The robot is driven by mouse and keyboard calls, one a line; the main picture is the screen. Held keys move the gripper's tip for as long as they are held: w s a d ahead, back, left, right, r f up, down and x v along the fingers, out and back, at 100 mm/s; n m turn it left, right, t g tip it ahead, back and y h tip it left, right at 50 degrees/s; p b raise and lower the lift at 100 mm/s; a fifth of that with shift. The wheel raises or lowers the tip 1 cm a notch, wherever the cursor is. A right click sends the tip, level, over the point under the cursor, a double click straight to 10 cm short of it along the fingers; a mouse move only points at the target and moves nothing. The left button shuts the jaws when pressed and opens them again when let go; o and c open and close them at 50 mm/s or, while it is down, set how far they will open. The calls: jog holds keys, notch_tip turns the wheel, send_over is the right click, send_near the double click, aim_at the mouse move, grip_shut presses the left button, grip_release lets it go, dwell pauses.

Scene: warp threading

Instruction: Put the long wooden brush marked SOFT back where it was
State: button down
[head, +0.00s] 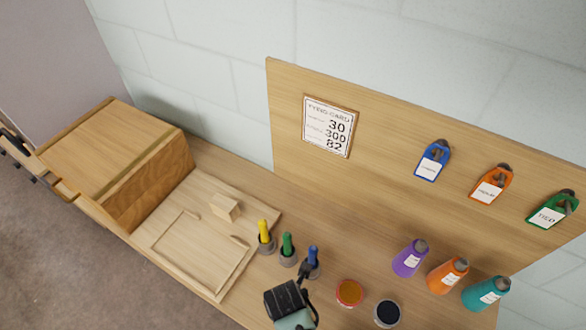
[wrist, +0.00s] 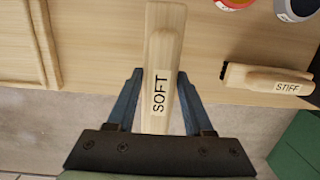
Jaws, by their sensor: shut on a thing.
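The long wooden brush marked SOFT (wrist: 163,50) shows in the wrist view, pale and upright in the picture, with its lettering towards my palm. My gripper (wrist: 162,75) is shut on it, one blue finger on each side of the handle. The brush reaches from over the wooden table top back past its front edge. I cannot tell whether it touches the table. In the head view my gripper (head: 305,270) is at the front of the table, by the blue-topped holder, and the brush cannot be made out there.
A second wooden brush marked STIFF (wrist: 265,80) lies to the right near the table edge. A wooden tray (head: 160,249) is at left. Small cups hold yellow (head: 264,230), green (head: 287,244) and blue (head: 313,256) tools. A red-rimmed jar (head: 349,293), dark jar (head: 388,313) and bottles (head: 410,258) stand right.

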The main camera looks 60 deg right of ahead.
jog(key=shift+f, duration=2.55)
jog(key=shift+f, duration=0.1)
jog(key=shift+c, duration=1.4)
grip_release()
jog(key=r, duration=0.4)
jog(key=a+r, duration=0.1)
jog(key=r, duration=0.7)
jog(key=shift+s+a, duration=0.1)
jog(key=shift+a, duration=0.15)
